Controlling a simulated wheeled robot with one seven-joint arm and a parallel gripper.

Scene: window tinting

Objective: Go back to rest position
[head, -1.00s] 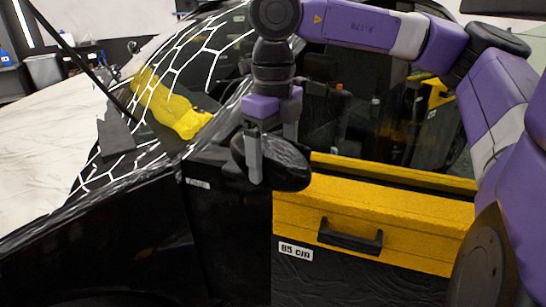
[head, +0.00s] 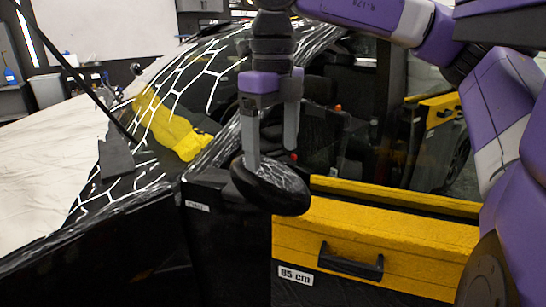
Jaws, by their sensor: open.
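My gripper (head: 270,155) points down in the upper middle of the head view, with its two grey fingers apart. It is open, and nothing shows between the fingers. The fingertips are just above or in front of the black side mirror (head: 268,186); I cannot tell whether they touch it. The black car door (head: 330,290) with its yellow upper panel (head: 400,235) is below and to the right of my gripper.
The windshield (head: 215,85) has a white web pattern, with a yellow cloth-like item (head: 170,125) on it. A light cover (head: 50,160) lies over the hood at left. A thin black rod (head: 75,75) slants across the upper left. A dark handle (head: 350,262) juts from the door.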

